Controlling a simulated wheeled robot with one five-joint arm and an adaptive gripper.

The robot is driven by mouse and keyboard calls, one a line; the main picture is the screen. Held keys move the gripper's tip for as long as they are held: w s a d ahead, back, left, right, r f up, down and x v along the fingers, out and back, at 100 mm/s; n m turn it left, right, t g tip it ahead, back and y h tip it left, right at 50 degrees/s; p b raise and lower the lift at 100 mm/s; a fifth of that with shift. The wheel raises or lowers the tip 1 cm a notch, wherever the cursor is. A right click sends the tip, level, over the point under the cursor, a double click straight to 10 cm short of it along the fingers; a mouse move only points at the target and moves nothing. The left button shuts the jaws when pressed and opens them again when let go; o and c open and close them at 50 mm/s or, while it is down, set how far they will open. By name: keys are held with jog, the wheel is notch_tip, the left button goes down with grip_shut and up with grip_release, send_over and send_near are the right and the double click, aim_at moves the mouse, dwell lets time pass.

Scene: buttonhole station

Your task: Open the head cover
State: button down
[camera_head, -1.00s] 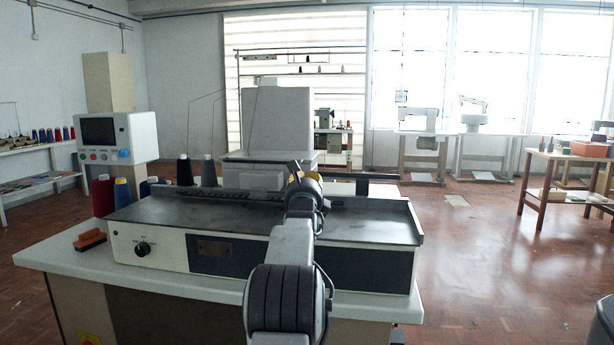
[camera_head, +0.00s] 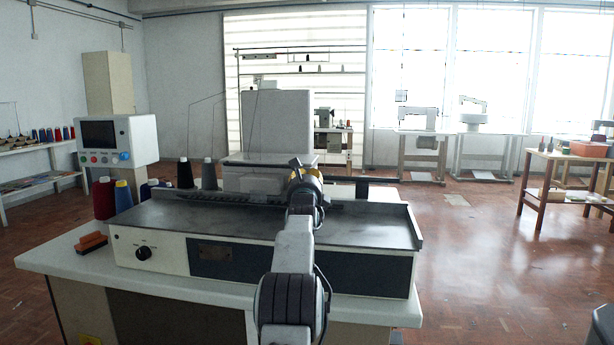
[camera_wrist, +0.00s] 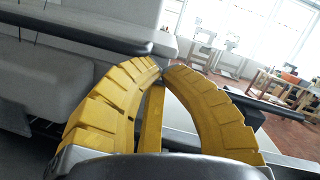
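The pale machine head with its cover (camera_head: 277,120) stands behind the dark work plate and looks closed. In the wrist view, its pale body (camera_wrist: 110,70) fills the left side. A dark rounded bar (camera_wrist: 85,34) crosses in front of it and ends near the top middle. My gripper (camera_wrist: 163,70) has two curved yellow fingers whose tips meet, with no object visible between them. The tips appear below and apart from the bar's end, though depth is hard to judge. In the head view my arm hides part of the head's right front.
The dark plate (camera_head: 170,217) on the white table spans the front. Thread cones (camera_head: 186,173) and a control panel (camera_head: 118,140) stand left; an orange-and-dark brush-like item (camera_head: 91,241) lies on the table. A dark block (camera_head: 362,188) sits right of my wrist.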

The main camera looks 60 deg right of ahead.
jog(key=shift+r, duration=0.25)
